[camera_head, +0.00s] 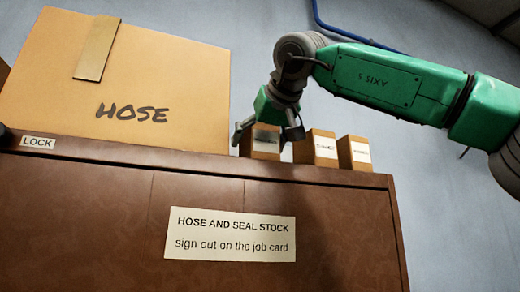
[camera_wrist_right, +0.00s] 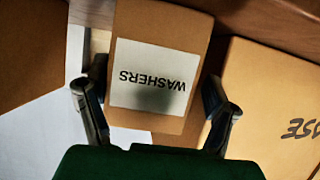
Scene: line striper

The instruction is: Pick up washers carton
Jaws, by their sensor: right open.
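The washers carton (camera_head: 261,151) is a small brown box with a white label. It stands on top of the brown cabinet, leftmost of three small cartons. In the right wrist view the carton (camera_wrist_right: 160,118) shows its label reading WASHERS, upside down. My right gripper (camera_head: 268,134) is open, with its fingers on either side of the carton. In the right wrist view the gripper (camera_wrist_right: 150,98) has one finger left and one right of the carton; whether they touch it I cannot tell. My left gripper is not in view.
A large HOSE box (camera_head: 150,75) stands left of the carton. Two more small cartons (camera_head: 316,148) (camera_head: 354,153) stand to its right, close by. The brown cabinet (camera_head: 90,205) bears a LOCK label and a HOSE AND SEAL STOCK sign (camera_head: 230,234). A blue pipe runs along the wall.

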